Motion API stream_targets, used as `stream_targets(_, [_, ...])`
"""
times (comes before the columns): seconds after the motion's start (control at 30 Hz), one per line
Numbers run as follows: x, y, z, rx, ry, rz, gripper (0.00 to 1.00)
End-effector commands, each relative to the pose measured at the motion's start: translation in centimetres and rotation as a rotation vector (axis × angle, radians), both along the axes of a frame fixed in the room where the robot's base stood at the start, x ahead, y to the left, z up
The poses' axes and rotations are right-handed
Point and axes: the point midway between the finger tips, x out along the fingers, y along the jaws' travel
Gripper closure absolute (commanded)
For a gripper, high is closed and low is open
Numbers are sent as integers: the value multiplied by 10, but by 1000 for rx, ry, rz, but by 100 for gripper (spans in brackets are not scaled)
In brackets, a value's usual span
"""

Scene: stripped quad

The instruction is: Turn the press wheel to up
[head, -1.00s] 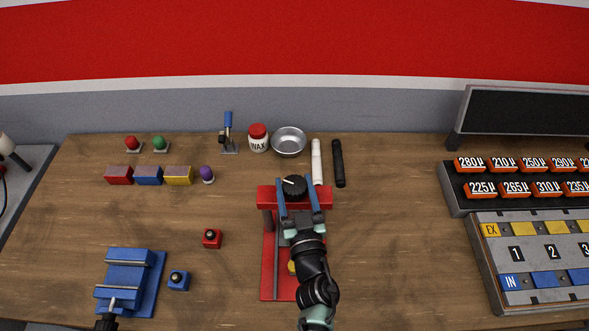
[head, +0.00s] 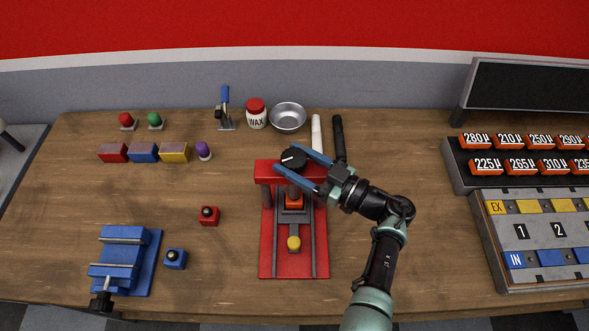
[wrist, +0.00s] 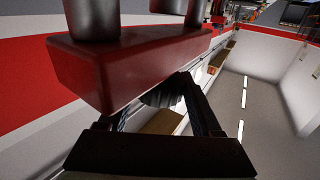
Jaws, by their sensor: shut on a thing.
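The press wheel (head: 293,158) is a round black knob with a white mark, on top of the red press (head: 265,250). The white mark lies toward the wheel's left side. My gripper (head: 291,157) reaches in from the right, its blue fingers on either side of the wheel, shut on it. In the wrist view the dark ribbed wheel (wrist: 162,95) shows between the fingers, partly hidden by the red crossbeam (wrist: 130,62). The yellow-topped piece (head: 293,243) sits at the press's front.
A white stick (head: 316,135) and a black stick (head: 338,138) lie just behind the press. A metal bowl (head: 288,117) and a wax jar (head: 256,113) stand behind it. A blue vise (head: 122,255) stands front left.

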Motion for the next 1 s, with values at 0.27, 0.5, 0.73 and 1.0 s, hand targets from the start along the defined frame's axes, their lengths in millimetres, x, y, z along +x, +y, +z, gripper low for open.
stream_targets(0.27, [3, -1, -6, -2, -7, 198, 89])
stream_targets(0.5, [2, 0, -6, -1, -7, 329, 89])
stream_targets(0.73, [2, 1, -6, -1, -8, 434, 89])
stream_targets(1.0, [3, 1, -6, 0, -8, 538, 89])
